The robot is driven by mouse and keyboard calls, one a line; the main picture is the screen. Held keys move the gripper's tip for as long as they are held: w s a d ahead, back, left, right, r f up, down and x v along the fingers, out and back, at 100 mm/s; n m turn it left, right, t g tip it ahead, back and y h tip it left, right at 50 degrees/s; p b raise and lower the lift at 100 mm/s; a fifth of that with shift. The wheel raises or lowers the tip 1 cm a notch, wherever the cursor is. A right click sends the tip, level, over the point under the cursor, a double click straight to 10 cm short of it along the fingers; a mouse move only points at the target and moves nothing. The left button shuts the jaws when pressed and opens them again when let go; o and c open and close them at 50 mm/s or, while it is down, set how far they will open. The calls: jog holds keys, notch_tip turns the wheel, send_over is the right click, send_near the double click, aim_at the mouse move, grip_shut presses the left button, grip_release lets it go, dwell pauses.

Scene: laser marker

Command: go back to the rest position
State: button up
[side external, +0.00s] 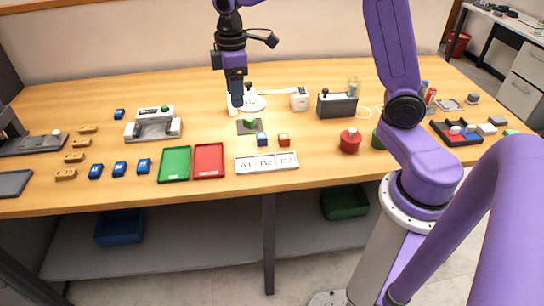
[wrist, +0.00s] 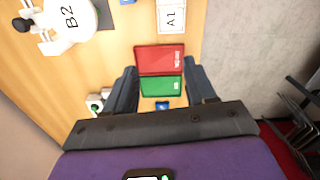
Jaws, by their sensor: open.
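My gripper (side external: 236,98) hangs from the arm above the back middle of the table, in front of the white device with a round plate (side external: 252,104). In the wrist view my gripper (wrist: 160,72) has its two dark fingers spread wide, with nothing held between them. The red tray (wrist: 161,57) and green tray (wrist: 160,86) show beyond and between the fingers. The round plate marked B2 (wrist: 70,16) is at the upper left there. The exact height of the fingertips above the table is hard to tell.
A green block (side external: 250,122) sits on a dark pad (side external: 243,130). A blue block (side external: 262,140) and an orange block (side external: 284,140) are in front. A labelled white card strip (side external: 266,168) lies near the front edge. A black box (side external: 337,106) and red round object (side external: 350,142) stand right.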

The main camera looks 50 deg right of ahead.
jog(key=s+a+n, duration=0.1)
jog(key=s+a, duration=0.3)
jog(key=s, duration=1.1)
jog(key=s+d+f+n, duration=0.1)
jog(key=s+d+f, duration=0.1)
jog(key=s, duration=1.2)
jog(key=shift+d, duration=0.65)
jog(key=shift+c, duration=0.3)
